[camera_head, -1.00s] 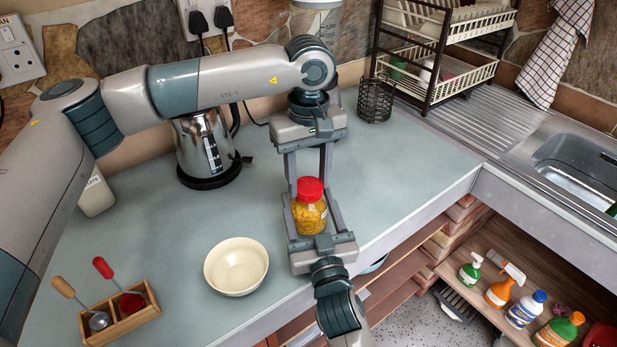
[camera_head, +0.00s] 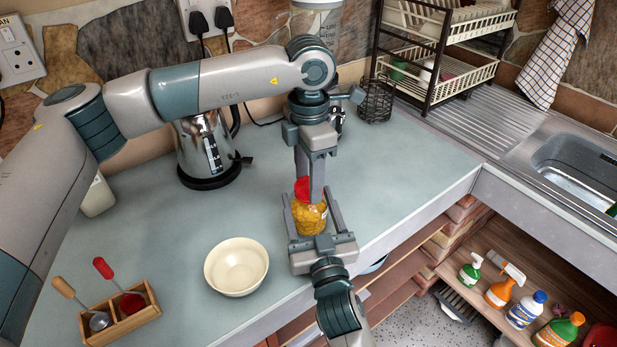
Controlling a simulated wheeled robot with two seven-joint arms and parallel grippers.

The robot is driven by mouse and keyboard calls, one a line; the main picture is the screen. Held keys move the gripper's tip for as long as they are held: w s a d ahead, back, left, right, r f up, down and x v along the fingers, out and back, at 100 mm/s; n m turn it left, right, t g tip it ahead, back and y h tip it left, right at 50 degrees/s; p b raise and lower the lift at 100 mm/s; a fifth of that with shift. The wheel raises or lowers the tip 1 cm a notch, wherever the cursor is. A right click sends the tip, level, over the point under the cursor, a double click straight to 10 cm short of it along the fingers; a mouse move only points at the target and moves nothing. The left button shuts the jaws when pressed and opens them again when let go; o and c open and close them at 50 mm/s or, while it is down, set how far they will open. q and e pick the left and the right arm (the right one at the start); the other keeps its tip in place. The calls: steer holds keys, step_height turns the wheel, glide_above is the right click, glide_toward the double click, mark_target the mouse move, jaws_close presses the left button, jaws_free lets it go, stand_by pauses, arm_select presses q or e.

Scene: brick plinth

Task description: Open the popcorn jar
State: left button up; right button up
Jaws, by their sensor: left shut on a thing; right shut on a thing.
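The popcorn jar (camera_head: 308,216) is clear with yellow kernels and stands upright near the counter's front edge. Its red lid (camera_head: 303,187) sits on top of the jar. My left gripper (camera_head: 309,188) comes down from above and is shut on the red lid, with one finger partly hiding it. My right gripper (camera_head: 309,212) comes from the front edge and is shut on the jar's body, a finger on each side.
A cream bowl (camera_head: 236,267) stands left of the jar. A wooden box with utensils (camera_head: 122,318) is at the front left. A kettle (camera_head: 205,150) and a wire basket (camera_head: 376,100) stand behind. The counter (camera_head: 400,175) to the right is clear.

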arm_select(q)
steer(key=n, duration=1)
steer(key=shift+n, duration=0.3)
steer(key=n, duration=0.4)
steer(key=shift+r, duration=0.1)
steer(key=n, duration=0.5)
steer(key=shift+w, duration=0.1)
steer(key=shift+r, duration=0.2)
steer(key=shift+r, duration=0.75)
steer(key=shift+r, duration=0.2)
